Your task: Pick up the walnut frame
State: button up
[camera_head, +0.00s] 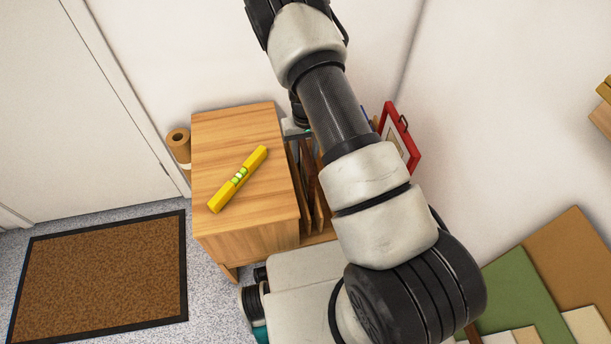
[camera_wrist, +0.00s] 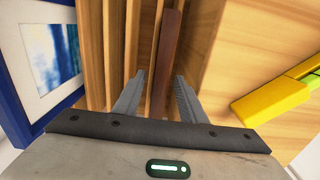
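The walnut frame (camera_wrist: 168,62) is a dark brown upright piece in the wrist view, standing edge-on in a wooden rack. My gripper (camera_wrist: 158,92) is open, with one finger on each side of the frame's near end. A gap shows on the right of it; I cannot tell whether either finger touches it. In the head view my arm hides most of the rack, and dark brown edges (camera_head: 305,185) show beside the cabinet; I cannot tell which of them is the walnut frame.
A yellow spirit level (camera_head: 238,178) lies on the wooden cabinet (camera_head: 215,130). Pale wooden dividers (camera_wrist: 98,50) and a blue-framed print (camera_wrist: 20,110) stand left of my gripper. A red frame (camera_head: 415,158) is by the wall. A paper roll (camera_head: 180,140) stands left of the cabinet.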

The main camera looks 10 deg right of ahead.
grip_shut()
dwell(1.4)
